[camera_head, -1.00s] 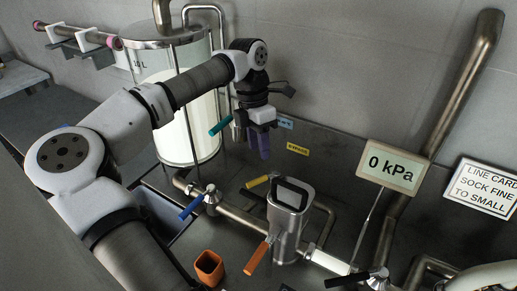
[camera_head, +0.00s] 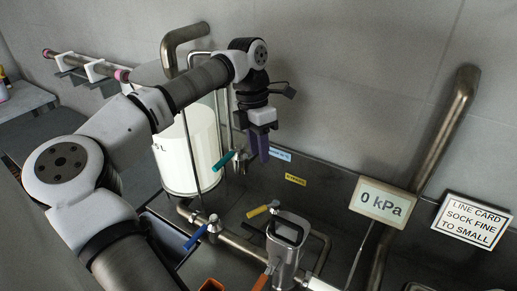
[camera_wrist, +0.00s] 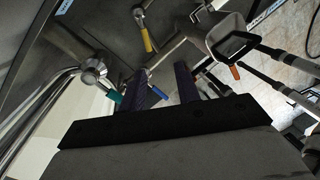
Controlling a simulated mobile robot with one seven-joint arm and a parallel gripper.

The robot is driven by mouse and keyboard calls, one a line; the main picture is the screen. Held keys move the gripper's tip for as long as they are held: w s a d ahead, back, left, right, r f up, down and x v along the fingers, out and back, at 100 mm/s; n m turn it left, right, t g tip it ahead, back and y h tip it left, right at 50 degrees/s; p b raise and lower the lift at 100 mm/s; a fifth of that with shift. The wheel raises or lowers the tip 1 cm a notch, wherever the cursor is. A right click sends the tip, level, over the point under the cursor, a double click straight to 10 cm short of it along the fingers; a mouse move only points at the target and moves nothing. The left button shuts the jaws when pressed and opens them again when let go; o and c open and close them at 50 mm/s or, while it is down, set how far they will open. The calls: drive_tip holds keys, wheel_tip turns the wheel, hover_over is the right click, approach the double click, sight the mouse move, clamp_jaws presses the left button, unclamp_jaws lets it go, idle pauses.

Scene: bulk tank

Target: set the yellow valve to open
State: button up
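The yellow valve handle (camera_head: 263,210) lies on the pipework below my gripper in the head view, pointing right and slightly upward from its light-coloured hub. It also shows in the wrist view (camera_wrist: 147,39), beyond my fingers and apart from them. A small yellow label (camera_head: 295,180) is on the back panel above it; its text is too small to read. My gripper (camera_head: 259,146) hangs fingers-down above and clear of the yellow handle. Its two purple fingers (camera_wrist: 160,86) stand apart with nothing between them in the wrist view.
A teal handle (camera_head: 224,160) is left of my fingers, a blue one (camera_head: 195,237) lower left, an orange one (camera_head: 262,282) at the bottom. A metal-bodied device (camera_head: 287,243) stands right of the yellow handle. A display (camera_head: 382,203) reads 0 kPa. A milky tank (camera_head: 190,150) stands left.

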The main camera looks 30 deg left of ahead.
sight(257, 211)
drive_tip(key=shift+d+f, duration=0.1)
drive_tip(key=shift+f, duration=0.1)
drive_tip(key=shift+c, duration=1.1)
drive_tip(key=f+n, duration=0.1)
drive_tip(key=d+f+n+y+b, duration=0.1)
drive_tip(key=f+n, duration=0.1)
drive_tip(key=s+d+f+n+b, duration=0.1)
drive_tip(key=n, duration=0.1)
drive_tip(key=shift+s+f, duration=0.1)
drive_tip(key=shift+f, duration=0.2)
clamp_jaws()
wheel_tip(257, 211, down, 15)
drive_tip(key=n+t+y+b, duration=0.1)
drive_tip(key=n+t+y, duration=0.1)
drive_tip(key=n, duration=1.1)
drive_tip(key=shift+s+d+y, duration=0.3)
drive_tip(key=shift+s+y, duration=0.05)
drive_tip(key=shift+y, duration=0.35)
